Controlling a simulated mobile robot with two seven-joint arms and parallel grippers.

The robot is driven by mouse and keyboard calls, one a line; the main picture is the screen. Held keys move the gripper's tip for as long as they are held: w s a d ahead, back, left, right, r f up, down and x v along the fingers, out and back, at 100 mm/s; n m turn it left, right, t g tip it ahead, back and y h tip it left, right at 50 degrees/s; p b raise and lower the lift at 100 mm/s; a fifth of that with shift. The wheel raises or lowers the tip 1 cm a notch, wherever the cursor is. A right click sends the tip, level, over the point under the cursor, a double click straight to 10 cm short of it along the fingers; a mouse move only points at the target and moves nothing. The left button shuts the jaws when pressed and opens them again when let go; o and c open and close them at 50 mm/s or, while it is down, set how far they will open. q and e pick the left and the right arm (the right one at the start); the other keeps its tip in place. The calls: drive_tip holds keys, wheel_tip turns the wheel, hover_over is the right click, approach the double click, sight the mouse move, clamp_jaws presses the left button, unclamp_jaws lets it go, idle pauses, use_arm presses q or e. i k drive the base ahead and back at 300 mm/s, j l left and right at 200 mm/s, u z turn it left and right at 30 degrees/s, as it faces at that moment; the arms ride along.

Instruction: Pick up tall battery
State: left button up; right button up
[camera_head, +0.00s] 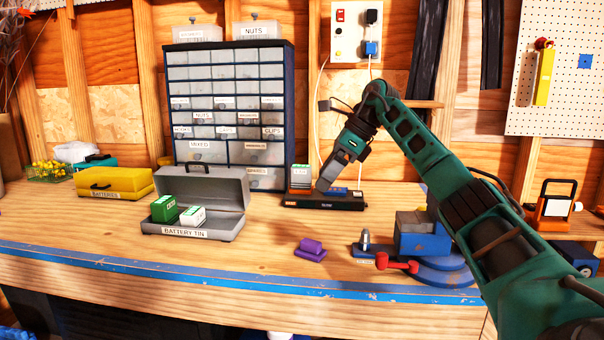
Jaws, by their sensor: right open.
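A green and white battery (300,176) stands upright in the left part of a black charger (322,206) on the bench. A green battery (165,209) and a white-topped green battery (192,215) sit in the open grey battery tin (190,234). The battery in the charger looks the tallest. My right gripper (325,184) is open, pointing down over the charger, just right of the upright battery. Whether it touches anything there is hard to tell. My left gripper is not in view.
A drawer cabinet (230,85) stands behind the tin and charger. A yellow case (115,183) is at the left. A purple block (311,247) and a blue vise (420,245) are in front.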

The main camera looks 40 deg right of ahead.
sight(300, 175)
drive_tip(key=i+l, duration=0.45)
drive_tip(key=l, duration=0.3)
drive_tip(key=i+l, duration=0.25)
drive_tip(key=l, duration=0.1)
